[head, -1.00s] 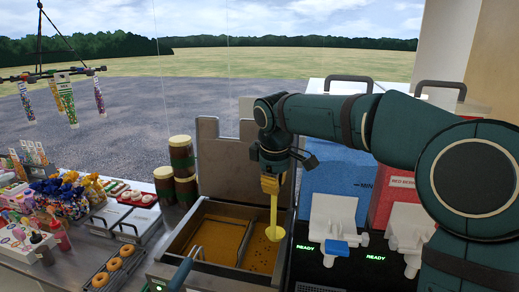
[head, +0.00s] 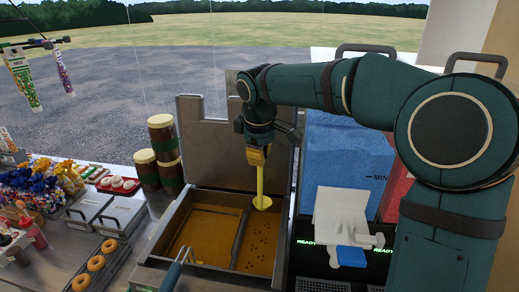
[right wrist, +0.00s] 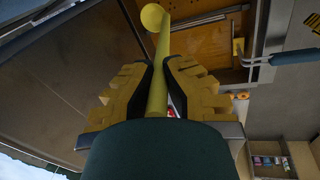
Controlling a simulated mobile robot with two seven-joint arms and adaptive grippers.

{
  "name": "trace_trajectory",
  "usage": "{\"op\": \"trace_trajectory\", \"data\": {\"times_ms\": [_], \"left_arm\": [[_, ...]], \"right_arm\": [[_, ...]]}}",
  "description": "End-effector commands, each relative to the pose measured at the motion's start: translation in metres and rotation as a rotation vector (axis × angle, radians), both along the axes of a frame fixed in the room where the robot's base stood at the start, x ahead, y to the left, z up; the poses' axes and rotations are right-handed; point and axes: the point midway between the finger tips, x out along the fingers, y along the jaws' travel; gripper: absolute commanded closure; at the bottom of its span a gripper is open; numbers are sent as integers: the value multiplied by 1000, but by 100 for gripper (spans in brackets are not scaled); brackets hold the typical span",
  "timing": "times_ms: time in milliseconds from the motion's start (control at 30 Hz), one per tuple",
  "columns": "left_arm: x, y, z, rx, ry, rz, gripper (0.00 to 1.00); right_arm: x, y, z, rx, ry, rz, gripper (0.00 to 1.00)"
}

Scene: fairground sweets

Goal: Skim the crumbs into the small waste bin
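My right gripper (head: 257,152) is shut on the yellow handle of a skimmer (head: 261,202). In the right wrist view, the gripper's yellow fingers (right wrist: 157,95) close on the handle, and the round skimmer head (right wrist: 152,17) points away. In the head view the skimmer hangs down at the back of the fryer's right compartment; I cannot tell whether it touches the oil. Dark crumbs (head: 261,247) are scattered in the orange oil there. The left compartment (head: 208,234) shows no clear crumbs. I cannot make out the waste bin. My left gripper is out of view.
A fryer back panel (head: 231,140) rises behind the oil. A teal handle (head: 174,272) sticks up at the fryer's front. Doughnuts on a rack (head: 96,263) and brown canisters (head: 164,150) stand left; a blue container (head: 345,165) and white dispenser (head: 340,215) stand right.

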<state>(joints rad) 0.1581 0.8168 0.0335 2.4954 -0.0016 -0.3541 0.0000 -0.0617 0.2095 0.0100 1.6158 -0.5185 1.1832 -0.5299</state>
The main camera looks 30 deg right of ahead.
Motion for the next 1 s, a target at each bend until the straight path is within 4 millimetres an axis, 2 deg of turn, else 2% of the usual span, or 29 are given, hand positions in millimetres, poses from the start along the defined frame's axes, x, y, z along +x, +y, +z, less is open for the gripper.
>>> {"op": "trace_trajectory", "data": {"times_ms": [100,1000], "left_arm": [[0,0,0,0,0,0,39],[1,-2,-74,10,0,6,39]], "right_arm": [[0,0,-10,0,2,1,100],[0,0,-86,-1,1,1,100]]}}
